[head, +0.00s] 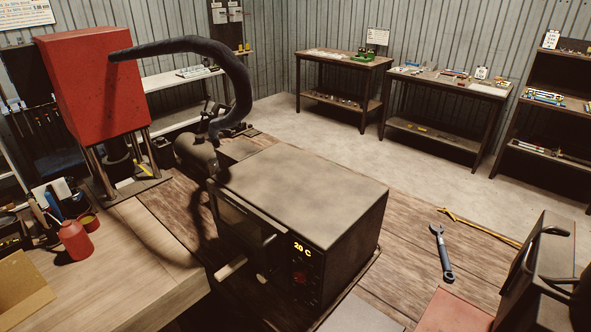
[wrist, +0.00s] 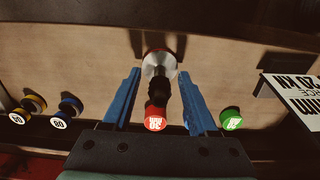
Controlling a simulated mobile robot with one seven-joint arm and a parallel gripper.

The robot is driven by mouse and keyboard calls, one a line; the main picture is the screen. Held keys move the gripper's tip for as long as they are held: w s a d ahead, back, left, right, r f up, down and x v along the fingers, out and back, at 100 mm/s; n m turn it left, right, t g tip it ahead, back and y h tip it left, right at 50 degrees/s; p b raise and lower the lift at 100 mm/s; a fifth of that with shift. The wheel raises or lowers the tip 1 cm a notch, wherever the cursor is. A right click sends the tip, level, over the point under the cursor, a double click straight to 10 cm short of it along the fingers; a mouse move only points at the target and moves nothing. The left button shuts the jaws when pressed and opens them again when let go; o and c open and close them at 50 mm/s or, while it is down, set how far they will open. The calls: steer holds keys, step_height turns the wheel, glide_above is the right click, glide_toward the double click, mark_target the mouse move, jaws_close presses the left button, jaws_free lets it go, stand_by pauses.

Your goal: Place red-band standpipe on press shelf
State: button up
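In the wrist view, a piece with a red labelled end (wrist: 155,120), a dark stem and a pale metal disc lies between the two blue fingers of my gripper (wrist: 159,74). I take it to be the red-band standpipe. The fingers stand apart on either side, with gaps beside the stem; contact near the disc cannot be told. My gripper does not show in the head view. There, a red press (head: 97,85) stands on posts over a metal base plate (head: 128,188) at the left. I cannot tell which surface is the press shelf.
In the wrist view, yellow (wrist: 33,104), blue (wrist: 70,105) and green (wrist: 231,114) pieces stand beside it, and a white sign (wrist: 293,100) is at right. In the head view, an oven (head: 300,200) fills the middle; a wrench (head: 440,252) lies right of it.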

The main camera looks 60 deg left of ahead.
step_height(320, 180, up, 12)
steer(key=shift+r, duration=0.15)
stand_by(0.6)
steer(key=shift+w, duration=0.1)
